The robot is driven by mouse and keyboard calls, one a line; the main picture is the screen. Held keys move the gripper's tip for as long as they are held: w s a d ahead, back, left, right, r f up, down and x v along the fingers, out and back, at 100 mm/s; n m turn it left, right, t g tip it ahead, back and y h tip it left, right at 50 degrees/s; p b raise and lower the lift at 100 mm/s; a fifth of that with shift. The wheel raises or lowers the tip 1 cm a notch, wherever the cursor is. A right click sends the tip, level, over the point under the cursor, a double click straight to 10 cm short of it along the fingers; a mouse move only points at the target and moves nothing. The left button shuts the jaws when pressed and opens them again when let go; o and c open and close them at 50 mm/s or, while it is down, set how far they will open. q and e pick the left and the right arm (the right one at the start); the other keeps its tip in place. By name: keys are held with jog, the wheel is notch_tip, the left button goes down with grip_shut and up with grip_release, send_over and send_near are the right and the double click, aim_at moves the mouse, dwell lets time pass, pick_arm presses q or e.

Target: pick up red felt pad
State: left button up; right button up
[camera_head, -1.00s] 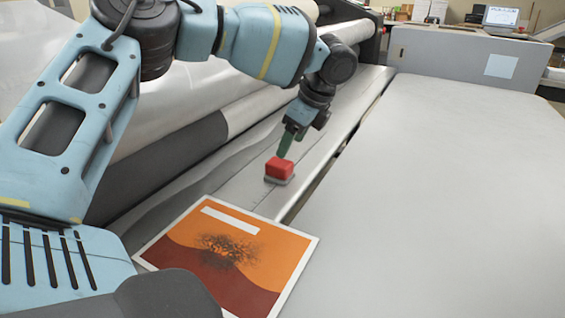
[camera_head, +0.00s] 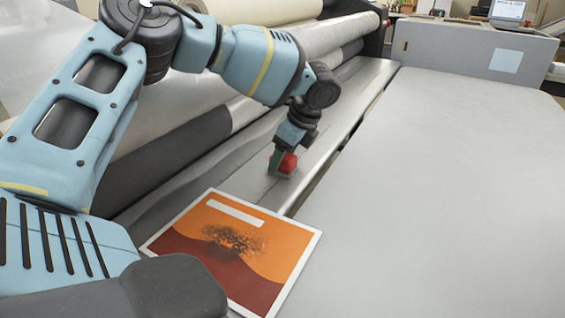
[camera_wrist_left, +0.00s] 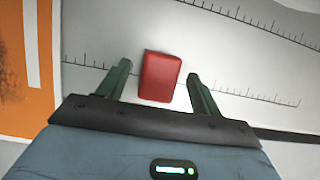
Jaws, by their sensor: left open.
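The red felt pad (camera_head: 288,163) sits on the grey metal bed in front of the rollers, just beyond the orange print. It has a grey lower layer, partly hidden by the gripper in the head view. My left gripper (camera_head: 282,162) is low over the pad, its green fingers at the pad's sides. In the left wrist view the red pad (camera_wrist_left: 160,77) lies between the two open fingers of my left gripper (camera_wrist_left: 157,80), with a visible gap on each side. My right gripper is not in view.
An orange and dark red print (camera_head: 235,245) with a white border lies close in front of the pad. Large rollers (camera_head: 290,50) run along the left. A wide grey table surface (camera_head: 450,180) at right is clear. Ruler marks (camera_wrist_left: 235,15) line the bed.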

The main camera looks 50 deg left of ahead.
pick_arm(q)
jog(key=shift+a+f, duration=0.15)
jog(key=shift+f, duration=0.35)
jog(key=shift+s, duration=0.1)
jog(key=c, duration=1.1)
jog(key=shift+o, duration=0.2)
jog(key=shift+r, duration=0.1)
notch_tip(320, 180, up, 18)
